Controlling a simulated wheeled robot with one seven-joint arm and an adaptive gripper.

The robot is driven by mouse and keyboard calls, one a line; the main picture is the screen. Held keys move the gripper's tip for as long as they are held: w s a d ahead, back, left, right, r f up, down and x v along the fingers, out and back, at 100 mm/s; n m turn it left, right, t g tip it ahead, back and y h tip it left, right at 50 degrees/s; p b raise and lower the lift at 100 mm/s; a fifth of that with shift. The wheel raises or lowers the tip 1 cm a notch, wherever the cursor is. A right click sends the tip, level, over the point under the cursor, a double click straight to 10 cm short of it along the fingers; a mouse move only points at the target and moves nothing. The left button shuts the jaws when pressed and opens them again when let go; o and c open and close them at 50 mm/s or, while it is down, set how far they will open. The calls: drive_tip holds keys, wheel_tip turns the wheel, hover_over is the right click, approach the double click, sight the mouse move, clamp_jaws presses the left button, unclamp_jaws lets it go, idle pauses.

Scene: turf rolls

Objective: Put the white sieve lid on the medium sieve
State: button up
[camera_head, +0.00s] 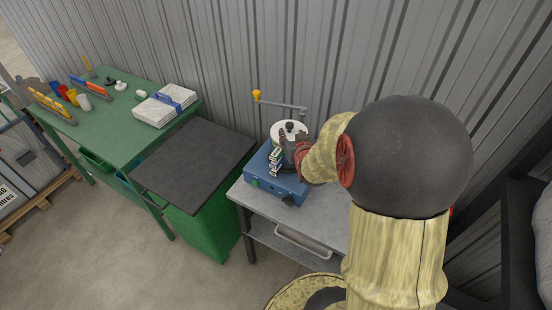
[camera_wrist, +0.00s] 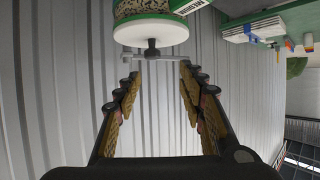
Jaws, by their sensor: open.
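The white sieve lid (camera_head: 284,131), a disc with a dark knob, lies on top of a sieve on the blue shaker base (camera_head: 277,182). In the wrist view, which looks upside down, the lid (camera_wrist: 150,29) appears flat against the green-rimmed medium sieve (camera_wrist: 140,7), whose label is partly cut off. My gripper (camera_wrist: 160,76) is open and empty, its fingers spread to either side of the knob's line and apart from the knob. In the head view my gripper (camera_head: 291,146) is beside the lid and partly hides the stack of labelled sieves.
A yellow-knobbed crank bar (camera_head: 281,103) rises behind the shaker. The grey bench (camera_head: 262,207) holds the shaker. A dark-topped green cabinet (camera_head: 195,165) and a green table (camera_head: 110,128) with cups and a white stack (camera_head: 165,104) stand left. A ribbed metal wall is behind.

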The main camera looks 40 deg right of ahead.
drive_tip(key=s+a+r+n+g+y, duration=0.1)
drive_tip(key=s+a+r+y, duration=0.1)
drive_tip(key=a+r, duration=0.45)
drive_tip(key=s+a+r+n+g+y, duration=0.1)
drive_tip(key=s+a+r+n, duration=0.15)
drive_tip(key=a, duration=0.75)
drive_tip(key=s+a+r+n+g+y, duration=0.2)
drive_tip(key=s+a+r+g+y, duration=0.1)
drive_tip(key=s+a, duration=1)
drive_tip(key=s+r, duration=0.1)
drive_tip(key=s, duration=0.2)
drive_tip(key=shift+s+a+r+g, duration=0.2)
drive_tip(key=shift+s+g, duration=0.1)
drive_tip(key=shift+g, duration=0.1)
wheel_tip(320, 180, down, 10)
drive_tip(key=b, duration=1)
drive_tip(key=shift+c, duration=0.4)
